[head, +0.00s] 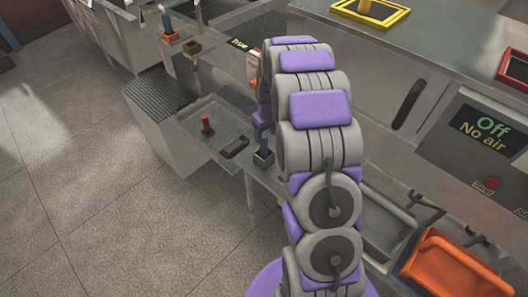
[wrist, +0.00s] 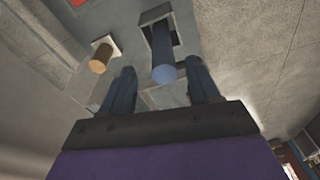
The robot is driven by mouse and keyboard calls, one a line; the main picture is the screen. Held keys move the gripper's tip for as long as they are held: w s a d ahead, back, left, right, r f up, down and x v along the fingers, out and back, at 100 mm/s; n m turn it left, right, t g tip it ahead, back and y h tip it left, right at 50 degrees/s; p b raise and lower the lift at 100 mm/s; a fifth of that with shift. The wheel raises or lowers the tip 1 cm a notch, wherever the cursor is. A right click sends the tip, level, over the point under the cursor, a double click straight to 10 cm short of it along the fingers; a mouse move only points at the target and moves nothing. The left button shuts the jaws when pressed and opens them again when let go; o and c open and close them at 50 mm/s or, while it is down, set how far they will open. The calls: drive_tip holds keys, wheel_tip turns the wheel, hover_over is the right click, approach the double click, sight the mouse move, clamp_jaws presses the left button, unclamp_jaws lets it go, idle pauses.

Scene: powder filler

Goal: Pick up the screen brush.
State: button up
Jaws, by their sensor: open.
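In the wrist view, a brush-like tool with a round blue handle (wrist: 162,52) and a squarish grey head points its handle end toward me. I take it to be the screen brush, but the picture does not confirm this. My gripper (wrist: 163,80) is open, with one dark finger on each side of the handle's end. I cannot tell whether a finger touches it. A second tool with a tan handle (wrist: 102,56) and pale square base is left of the left finger. In the head view, a dark-based upright tool (head: 263,158) shows beside my arm, which hides most of my gripper.
A metal tray (head: 222,112) on the left holds a red-handled item (head: 207,126) and a dark flat item (head: 235,148). An orange bin (head: 450,268) and a grey bin (head: 385,235) are at lower right. Left floor is clear.

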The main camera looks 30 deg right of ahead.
sight(264, 142)
drive_tip(key=shift+w+a+f+b, duration=0.15)
drive_tip(key=shift+f+b, duration=0.1)
drive_tip(key=shift+f, duration=0.75)
drive_tip(key=shift+w+a+f+b, duration=0.1)
drive_tip(key=shift+f+b, duration=0.1)
drive_tip(key=shift+f, duration=0.8)
drive_tip(key=shift+w+a+f+b, duration=0.15)
drive_tip(key=shift+f+b, duration=0.1)
drive_tip(key=shift+f, duration=0.75)
drive_tip(key=shift+d, duration=0.15)
drive_tip(key=shift+r, duration=0.1)
drive_tip(key=shift+c, duration=0.3)
drive_tip(key=c, duration=1.1)
